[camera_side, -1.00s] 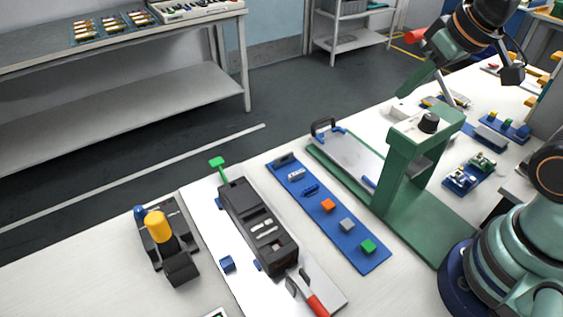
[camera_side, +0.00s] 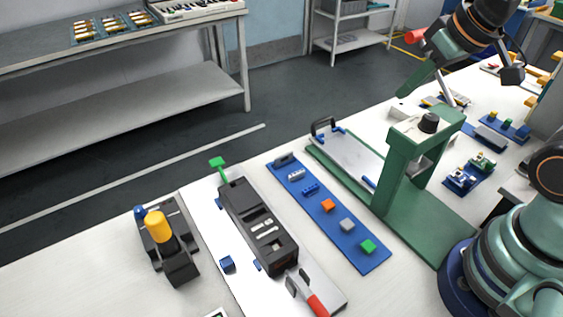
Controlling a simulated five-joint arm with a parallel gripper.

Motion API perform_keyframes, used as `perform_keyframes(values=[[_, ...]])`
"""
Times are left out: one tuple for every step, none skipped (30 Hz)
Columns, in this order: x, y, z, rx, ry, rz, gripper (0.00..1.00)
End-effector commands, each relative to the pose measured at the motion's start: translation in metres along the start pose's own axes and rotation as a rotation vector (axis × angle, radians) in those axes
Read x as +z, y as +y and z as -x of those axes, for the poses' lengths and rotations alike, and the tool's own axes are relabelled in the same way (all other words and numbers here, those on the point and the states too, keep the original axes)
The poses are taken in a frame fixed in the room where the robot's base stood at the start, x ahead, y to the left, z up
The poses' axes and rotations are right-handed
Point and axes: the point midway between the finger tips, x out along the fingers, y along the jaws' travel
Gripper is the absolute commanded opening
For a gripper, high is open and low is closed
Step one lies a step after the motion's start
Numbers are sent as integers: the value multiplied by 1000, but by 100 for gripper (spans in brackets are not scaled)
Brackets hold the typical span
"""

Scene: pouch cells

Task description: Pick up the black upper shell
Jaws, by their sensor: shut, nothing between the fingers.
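A long black housing (camera_side: 245,208) stands on a white plate (camera_side: 217,245) at the front middle. It has slots and small pale strips on its top. It looks like the black shell, but I cannot tell whether its upper part is a separate piece. My gripper (camera_side: 416,80) is at the upper right, raised above the far part of the table. It is shut and empty, well apart from the housing. Its fingertips are small and hard to make out.
A red-handled clamp (camera_side: 312,298) sits at the housing's near end, and a green tab (camera_side: 217,162) at its far end. A blue strip (camera_side: 352,241) with small parts lies to the right. A green press frame (camera_side: 395,180) stands beyond it. A yellow-topped black fixture (camera_side: 180,268) stands left.

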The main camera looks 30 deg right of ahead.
Motion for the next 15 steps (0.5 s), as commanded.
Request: perform_keyframes(values=[[0, 0, 0, 0, 0, 0, 0], [0, 0, 0, 0, 0, 0, 0], [0, 0, 0, 0, 0, 0, 0], [0, 0, 0, 0, 0, 0, 0], [0, 0, 0, 0, 0, 0, 0], [0, 0, 0, 0, 0, 0, 4], [0, 0, 0, 0, 0, 0, 15], [0, 0, 0, 0, 0, 0, 27], [0, 0, 0, 0, 0, 0, 42], [0, 0, 0, 0, 0, 0, 54], [0, 0, 0, 0, 0, 0, 65], [0, 0, 0, 0, 0, 0, 80], [0, 0, 0, 0, 0, 0, 92], [0, 0, 0, 0, 0, 0, 100], [0, 0, 0, 0, 0, 0, 100]])
